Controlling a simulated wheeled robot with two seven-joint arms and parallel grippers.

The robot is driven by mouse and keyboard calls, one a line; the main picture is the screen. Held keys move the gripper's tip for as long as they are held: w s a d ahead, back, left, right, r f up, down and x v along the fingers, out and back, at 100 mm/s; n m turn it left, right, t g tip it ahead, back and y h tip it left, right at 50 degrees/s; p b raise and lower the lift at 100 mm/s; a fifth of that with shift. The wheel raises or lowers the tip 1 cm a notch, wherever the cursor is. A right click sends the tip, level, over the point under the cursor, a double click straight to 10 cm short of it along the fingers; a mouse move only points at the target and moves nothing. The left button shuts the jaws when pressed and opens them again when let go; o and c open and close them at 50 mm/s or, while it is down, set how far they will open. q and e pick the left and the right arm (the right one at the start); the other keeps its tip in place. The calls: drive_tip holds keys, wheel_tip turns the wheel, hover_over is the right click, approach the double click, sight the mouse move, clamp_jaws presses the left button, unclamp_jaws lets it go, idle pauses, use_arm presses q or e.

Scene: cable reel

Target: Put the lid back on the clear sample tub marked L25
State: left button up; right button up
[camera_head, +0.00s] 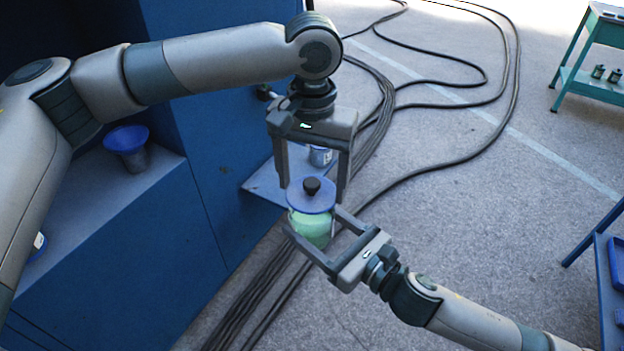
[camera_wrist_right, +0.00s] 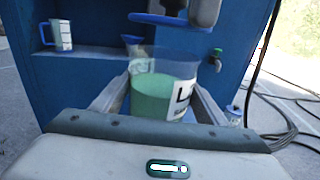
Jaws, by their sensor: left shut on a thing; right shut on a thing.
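The clear tub (camera_head: 312,230) holds green contents, and my right gripper (camera_head: 318,236) is shut around its sides. In the right wrist view the tub (camera_wrist_right: 160,92) stands upright, open at the top, with a white label; a large "L" shows and the rest is cut off by a finger. The lid (camera_head: 308,199) is a blue disc with a black knob. My left gripper (camera_head: 312,188) points down and is shut on the lid; the exact contact is unclear. In the right wrist view the lid (camera_wrist_right: 165,20) hangs above the tub's rim, apart from it.
A blue cabinet (camera_head: 195,150) stands behind and left. Its shelf carries a blue-topped funnel shape (camera_head: 127,140). A small labelled jar (camera_head: 320,156) is on a lower blue shelf behind my left gripper. Black cables (camera_head: 440,170) run over the floor. A blue table (camera_head: 608,290) stands at the right.

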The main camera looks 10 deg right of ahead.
use_arm(q)
drive_tip(key=shift+f, duration=0.1)
drive_tip(key=shift+f, duration=0.8)
drive_tip(key=shift+f, duration=0.6)
idle(0.4)
drive_tip(key=o, duration=1.1)
drive_tip(key=shift+o, duration=0.2)
drive_tip(key=shift+r, duration=0.1)
wheel_tip(320, 180, up, 12)
drive_tip(key=shift+f, duration=0.1)
